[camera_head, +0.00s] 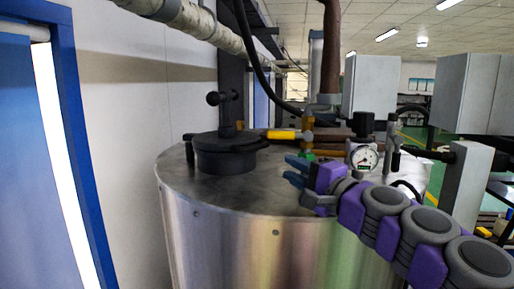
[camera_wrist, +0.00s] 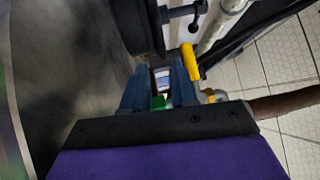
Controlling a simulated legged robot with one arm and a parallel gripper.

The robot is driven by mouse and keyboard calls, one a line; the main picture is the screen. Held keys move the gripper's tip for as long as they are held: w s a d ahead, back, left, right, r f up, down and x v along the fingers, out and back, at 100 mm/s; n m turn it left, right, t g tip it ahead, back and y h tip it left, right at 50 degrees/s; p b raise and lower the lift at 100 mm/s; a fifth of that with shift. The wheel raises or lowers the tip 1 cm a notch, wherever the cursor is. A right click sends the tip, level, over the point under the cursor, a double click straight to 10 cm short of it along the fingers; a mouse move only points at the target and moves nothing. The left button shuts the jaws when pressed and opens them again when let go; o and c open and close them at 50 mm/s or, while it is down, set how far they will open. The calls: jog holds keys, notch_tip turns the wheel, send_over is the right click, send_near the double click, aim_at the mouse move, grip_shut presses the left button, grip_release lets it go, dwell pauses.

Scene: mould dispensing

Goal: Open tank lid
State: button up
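The steel tank (camera_head: 235,235) stands in front of me, with a flat, round top. Its dark round lid (camera_head: 226,158) sits on the left part of the top and looks shut. A dark post with a knobbed handle (camera_head: 214,98) rises at the lid. My gripper (camera_head: 290,170) is above the tank top, to the right of the lid and apart from it. Its two blue fingers are spread with nothing between them. In the wrist view, the gripper (camera_wrist: 160,80) shows open, with the lid's dark rim (camera_wrist: 138,25) beyond the left finger.
A yellow valve handle (camera_head: 281,134) lies just right of the lid, near my fingers. A pressure gauge (camera_head: 364,158) and brown pipes stand on the top's right part. A black hose (camera_head: 250,50) hangs above. A blue door frame (camera_head: 75,110) is at the left.

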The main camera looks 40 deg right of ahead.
aim_at(256, 149)
jog(key=w+p, duration=0.1)
jog(key=w, duration=0.3)
jog(key=w+d+r, duration=0.1)
jog(key=w, duration=0.4)
jog(key=w+p, duration=0.1)
jog(key=w, duration=0.4)
jog(key=shift+d+r+p, duration=0.15)
jog(key=shift+d+p, duration=0.15)
jog(key=shift+s, duration=0.1)
jog(key=shift+a, duration=0.15)
grip_shut()
